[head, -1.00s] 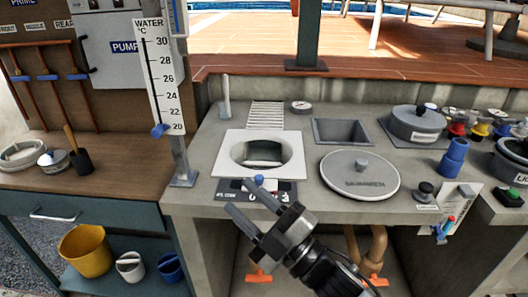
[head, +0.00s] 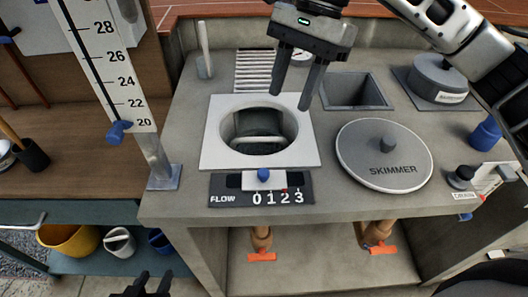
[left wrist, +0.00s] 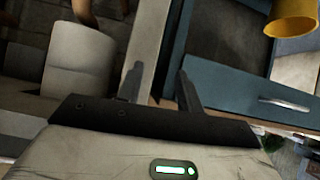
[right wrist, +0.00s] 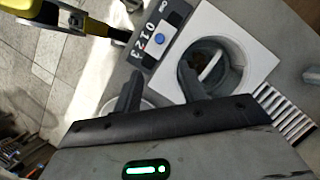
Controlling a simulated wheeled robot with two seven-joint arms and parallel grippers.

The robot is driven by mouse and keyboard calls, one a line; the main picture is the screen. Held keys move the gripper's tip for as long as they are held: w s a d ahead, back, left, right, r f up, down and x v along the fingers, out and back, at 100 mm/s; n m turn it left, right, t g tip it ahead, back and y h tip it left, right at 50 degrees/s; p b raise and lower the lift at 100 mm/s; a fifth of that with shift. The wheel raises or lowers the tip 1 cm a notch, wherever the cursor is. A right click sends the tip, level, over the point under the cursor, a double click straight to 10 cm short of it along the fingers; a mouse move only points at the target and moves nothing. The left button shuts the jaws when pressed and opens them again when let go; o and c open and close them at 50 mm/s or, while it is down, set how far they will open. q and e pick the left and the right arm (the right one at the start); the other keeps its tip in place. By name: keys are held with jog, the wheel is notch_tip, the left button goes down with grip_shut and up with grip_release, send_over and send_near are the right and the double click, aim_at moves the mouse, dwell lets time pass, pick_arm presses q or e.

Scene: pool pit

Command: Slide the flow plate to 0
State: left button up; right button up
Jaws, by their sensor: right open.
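The flow plate (head: 250,182) is a small pale slider with a blue knob (head: 263,175), set in the black FLOW scale (head: 228,190) at the front of the white basin frame. The knob also shows in the right wrist view (right wrist: 159,40). My right gripper (head: 290,100) is open and empty, above the basin opening and behind the flow plate, apart from it. Its spread fingers show in the right wrist view (right wrist: 160,88). My left gripper (head: 152,284) is low at the front, open and empty, away from the counter.
The round SKIMMER lid (head: 385,165) lies right of the scale. A square recess (head: 355,92) and a grey-lidded pot (head: 438,75) are behind it. A thermometer board (head: 105,75) on a post stands at the left. Orange-handled valves (head: 262,256) sit under the counter.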

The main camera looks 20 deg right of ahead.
aim_at(264, 171)
jog(key=p+x, duration=0.1)
jog(key=x, duration=1.3)
jog(key=shift+s+a+f+p, duration=0.15)
jog(key=shift+a+p, duration=0.1)
jog(key=shift+p, duration=0.15)
grip_shut()
